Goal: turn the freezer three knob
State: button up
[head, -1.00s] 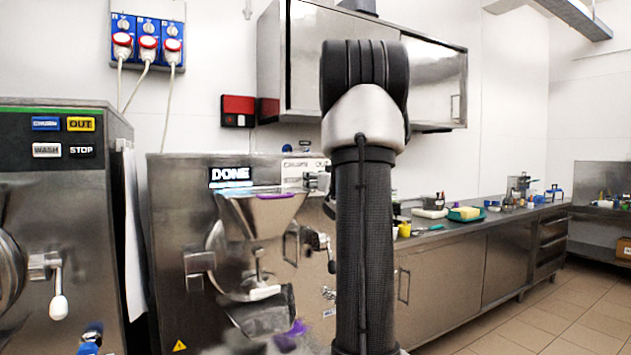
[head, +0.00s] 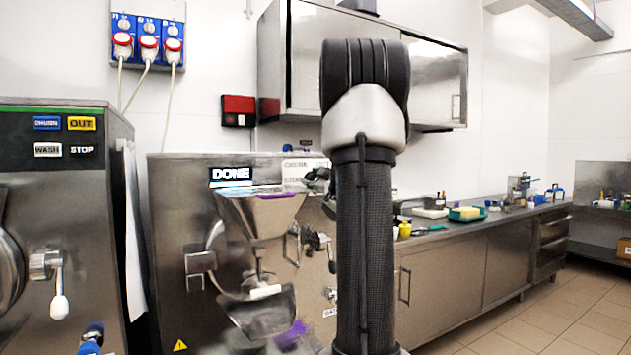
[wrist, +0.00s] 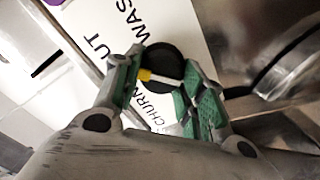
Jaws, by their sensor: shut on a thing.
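The freezer knob (wrist: 158,58) is round and black, with a white bar ending in a yellow tip, in the wrist view. It sits on a white panel (wrist: 95,18) lettered WASH, CHURN and a partly cut-off word ending in UT. My gripper (wrist: 162,85) has its green-padded fingers on either side of the knob and is shut on it. The yellow tip lies near the left finger. In the head view my gripper (head: 318,183) is small and dark at the panel of the middle freezer (head: 175,220), partly behind my arm; the knob is hidden there.
The freezer's display (head: 231,174) reads DONE. Its steel hopper (head: 262,212) and outlet chute (head: 262,312) jut out left of my arm. Another freezer (head: 60,200) stands at the left. A counter (head: 480,235) with small items runs along the right; the floor before it is clear.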

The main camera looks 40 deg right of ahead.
jog(key=n, duration=1.8)
jog(key=f+n, duration=0.1)
jog(key=n, duration=0.7)
jog(key=shift+d+n, duration=0.15)
jog(key=shift+n, duration=0.25)
jog(key=shift+f, duration=0.1)
jog(key=o, duration=1)
jog(key=shift+s, duration=0.15)
